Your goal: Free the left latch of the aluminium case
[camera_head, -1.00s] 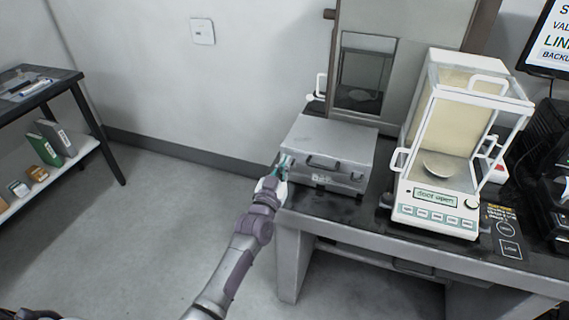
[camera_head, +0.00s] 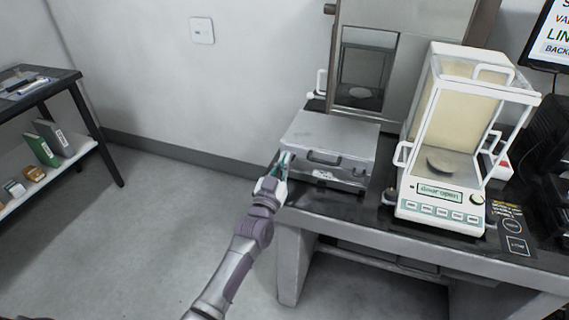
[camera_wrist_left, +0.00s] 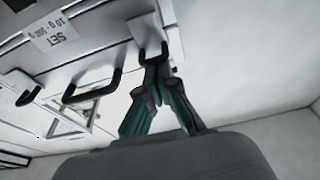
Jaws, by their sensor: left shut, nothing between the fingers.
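The aluminium case (camera_head: 327,133) is a grey box with its lid down on the left part of the dark table. A dark handle (camera_head: 324,157) is on its front face. My left gripper (camera_head: 284,160) is at the case's front left corner, its fingers shut and empty. In the left wrist view the closed fingertips (camera_wrist_left: 153,57) are at a pale latch plate (camera_wrist_left: 146,31) with a dark hook; I cannot tell whether they touch it. The case's handle (camera_wrist_left: 93,88) and a label (camera_wrist_left: 55,37) also show there. My right gripper is not in view.
An analytical balance (camera_head: 440,204) with a glass draft shield stands right of the case. A monitor (camera_head: 548,40) is at the far right. A small shelf table (camera_head: 40,90) stands at left. The floor between is free.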

